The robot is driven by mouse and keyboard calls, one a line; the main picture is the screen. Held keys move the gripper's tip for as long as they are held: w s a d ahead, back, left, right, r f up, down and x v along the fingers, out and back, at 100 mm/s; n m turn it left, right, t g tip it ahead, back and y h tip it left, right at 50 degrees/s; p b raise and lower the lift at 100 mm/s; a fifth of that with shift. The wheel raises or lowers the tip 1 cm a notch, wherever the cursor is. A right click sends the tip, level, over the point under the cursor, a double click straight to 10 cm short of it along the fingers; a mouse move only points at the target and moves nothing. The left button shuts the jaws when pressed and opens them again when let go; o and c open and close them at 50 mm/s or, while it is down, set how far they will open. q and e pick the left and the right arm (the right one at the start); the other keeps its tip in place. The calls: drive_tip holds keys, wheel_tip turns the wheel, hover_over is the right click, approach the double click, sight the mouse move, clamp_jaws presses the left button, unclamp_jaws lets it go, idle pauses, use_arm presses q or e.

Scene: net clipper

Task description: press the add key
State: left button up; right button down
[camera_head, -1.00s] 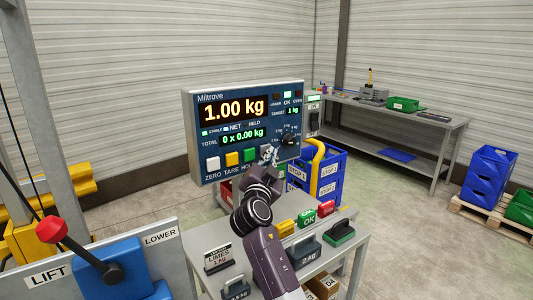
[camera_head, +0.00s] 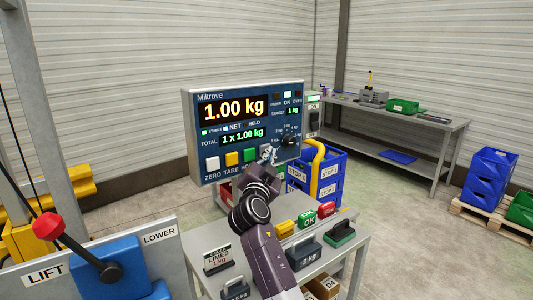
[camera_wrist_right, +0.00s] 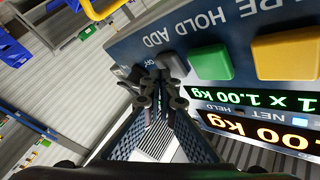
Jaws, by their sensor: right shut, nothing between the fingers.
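The weighing display panel (camera_head: 190,140) reads 1.00 kg, with a total of 1 x 1.00 kg. Its key row has a white zero key (camera_head: 212,163), a yellow tare key (camera_head: 232,159) and a green hold key (camera_head: 249,155). The add key is hidden behind my right gripper (camera_head: 268,156) in the head view. In the right wrist view the dark grey add key (camera_wrist_right: 171,62) lies below the ADD label, beside the green key. My right gripper is shut and empty, its fingertips at the add key; I cannot tell whether they touch it. My left gripper is not in view.
A selector knob (camera_head: 289,140) sits right of the keys. Below, a grey table (camera_head: 208,237) holds weights and a green OK block (camera_head: 307,219). Blue crates (camera_head: 328,177) and a yellow rail (camera_head: 317,168) stand behind it. A lift lever (camera_head: 50,226) is at left.

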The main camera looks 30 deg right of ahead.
drive_tip(key=shift+s, duration=0.1)
idle(0.5)
drive_tip(key=shift+s, duration=0.7)
drive_tip(key=shift+s+d+p, duration=0.15)
drive_tip(key=shift+s, duration=1.1)
drive_tip(key=shift+s+d+p, duration=0.1)
drive_tip(key=shift+s+p, duration=0.05)
drive_tip(key=shift+s, duration=1.05)
